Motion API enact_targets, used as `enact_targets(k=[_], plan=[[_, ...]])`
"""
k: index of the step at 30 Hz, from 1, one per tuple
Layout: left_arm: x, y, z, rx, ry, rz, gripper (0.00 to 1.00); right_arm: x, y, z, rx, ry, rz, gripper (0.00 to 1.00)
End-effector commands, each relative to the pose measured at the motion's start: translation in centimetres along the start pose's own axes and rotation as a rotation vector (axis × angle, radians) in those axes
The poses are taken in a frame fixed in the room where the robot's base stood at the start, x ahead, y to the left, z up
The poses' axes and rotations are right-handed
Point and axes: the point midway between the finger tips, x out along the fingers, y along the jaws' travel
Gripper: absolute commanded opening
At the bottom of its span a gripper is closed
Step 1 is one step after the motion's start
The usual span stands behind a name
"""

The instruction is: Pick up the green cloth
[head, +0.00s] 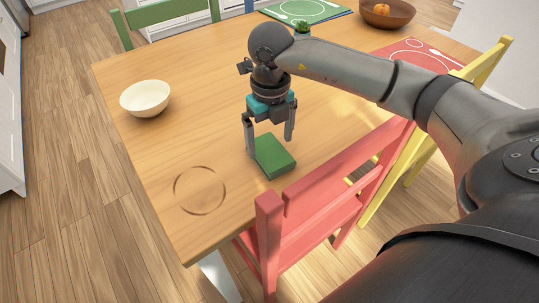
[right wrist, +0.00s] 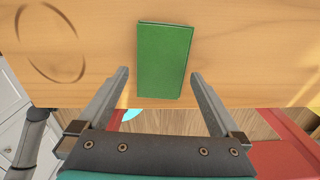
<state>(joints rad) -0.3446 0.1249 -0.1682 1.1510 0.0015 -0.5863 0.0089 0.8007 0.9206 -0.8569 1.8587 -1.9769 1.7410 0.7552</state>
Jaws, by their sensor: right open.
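The green cloth (head: 274,157) is a folded, flat rectangle lying on the wooden table near its front edge. It also shows in the right wrist view (right wrist: 164,60), at top centre. My right gripper (head: 269,145) is open and points down just above the cloth. In the right wrist view its two fingers (right wrist: 160,74) are spread wider than the cloth, with the cloth lying ahead between their tips. Nothing is held. My left gripper is not in view.
A cream bowl (head: 145,98) stands at the table's left, and a ring mark (head: 200,190) is on the wood. A red chair (head: 318,205) and a yellow chair (head: 398,160) stand close along the front edge. A wooden bowl (head: 387,13) and placemats are farther back.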

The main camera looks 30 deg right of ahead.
Motion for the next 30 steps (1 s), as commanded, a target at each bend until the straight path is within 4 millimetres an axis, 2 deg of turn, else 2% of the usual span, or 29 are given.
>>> enact_targets(k=[4,9,20,30], plan=[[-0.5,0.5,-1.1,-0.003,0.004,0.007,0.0,1.8,0.0,-0.3,-0.001,0.001,0.001,1.0],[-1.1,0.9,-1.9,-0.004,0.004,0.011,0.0,3.0,0.0,-0.2,-0.001,0.0,0.0,1.0],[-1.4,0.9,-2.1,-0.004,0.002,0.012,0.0,3.3,0.0,-0.2,-0.001,-0.001,0.0,0.99],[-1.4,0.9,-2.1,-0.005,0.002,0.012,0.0,3.3,0.0,-0.2,0.0,-0.001,0.0,0.61]])
